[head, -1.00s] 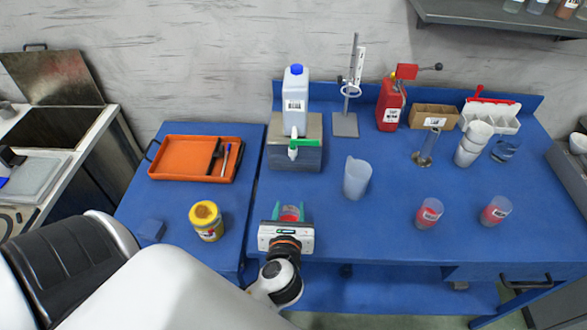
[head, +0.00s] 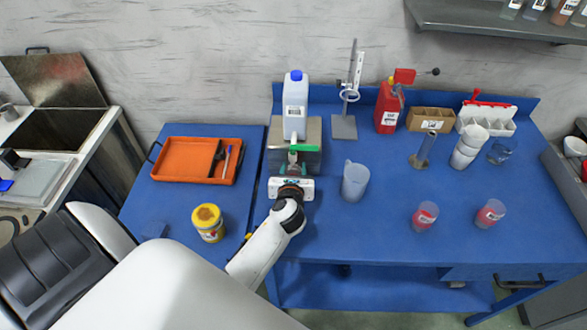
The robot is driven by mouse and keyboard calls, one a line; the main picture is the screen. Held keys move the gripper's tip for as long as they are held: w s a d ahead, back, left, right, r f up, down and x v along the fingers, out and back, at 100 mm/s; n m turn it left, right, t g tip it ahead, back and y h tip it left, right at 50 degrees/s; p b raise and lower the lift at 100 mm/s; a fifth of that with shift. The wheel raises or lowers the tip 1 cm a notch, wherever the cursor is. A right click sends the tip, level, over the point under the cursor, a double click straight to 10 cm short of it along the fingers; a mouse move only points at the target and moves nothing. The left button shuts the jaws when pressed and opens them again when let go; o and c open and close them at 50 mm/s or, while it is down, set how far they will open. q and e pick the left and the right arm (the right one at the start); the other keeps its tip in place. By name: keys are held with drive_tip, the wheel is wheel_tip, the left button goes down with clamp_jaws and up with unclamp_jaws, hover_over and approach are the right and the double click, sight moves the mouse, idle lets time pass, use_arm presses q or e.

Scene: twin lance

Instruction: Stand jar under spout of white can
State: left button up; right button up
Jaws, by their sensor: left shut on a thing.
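The white can (head: 295,112) with a blue cap stands on a grey metal block (head: 313,132) at the back left of the blue bench. Its green-handled spout (head: 300,148) points toward the front. My left gripper (head: 292,171) is at the front of the block, just below and in front of the spout. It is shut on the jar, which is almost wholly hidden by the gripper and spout. I cannot tell whether the jar touches the bench or sits exactly under the spout. My right gripper is not in view.
A clear beaker (head: 355,181) stands close to the right of my left gripper. Two clear cups with red contents (head: 425,215) (head: 490,213) stand farther right. The front middle bench is clear.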

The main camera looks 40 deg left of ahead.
use_arm(q)
drive_tip(key=shift+r, duration=0.1)
drive_tip(key=shift+s, duration=0.1)
drive_tip(key=shift+f, duration=0.25)
drive_tip(key=o, duration=1)
drive_tip(key=shift+r, duration=0.1)
drive_tip(key=shift+r, duration=0.2)
drive_tip(key=shift+s+d, duration=0.25)
drive_tip(key=shift+s, duration=0.05)
drive_tip(key=v, duration=1.1)
drive_tip(key=shift+s+r+b, duration=0.1)
drive_tip(key=shift+r+b, duration=0.1)
drive_tip(key=shift+b, duration=0.2)
